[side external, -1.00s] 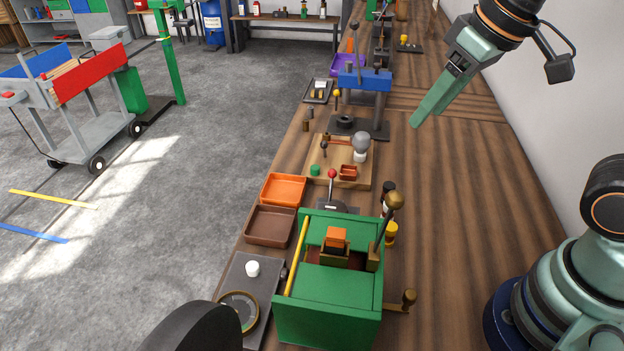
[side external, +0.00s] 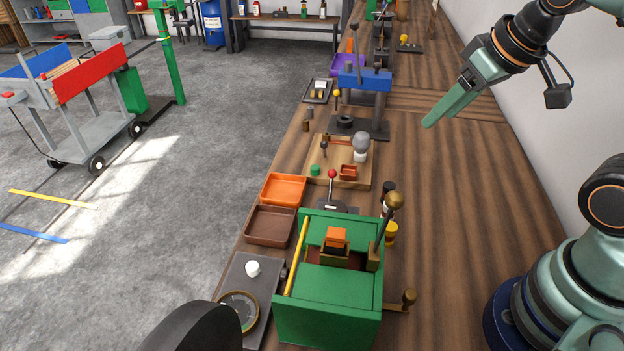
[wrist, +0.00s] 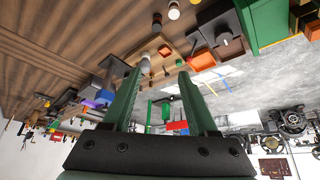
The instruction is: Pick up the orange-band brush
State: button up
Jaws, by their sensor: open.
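An orange-topped block (side external: 336,237), which looks like the orange-band brush, sits in a brown holder on top of the green machine (side external: 330,300) in the side view. Its lower part is hidden by the holder.
An orange tray (side external: 283,189) and a brown tray (side external: 269,226) lie left of the machine. A wooden board (side external: 334,150) with small parts and a blue press (side external: 364,79) stand farther back. Levers with knobs rise by the machine. The bench's right side is clear.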

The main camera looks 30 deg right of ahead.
jog(key=shift+o, duration=0.5)
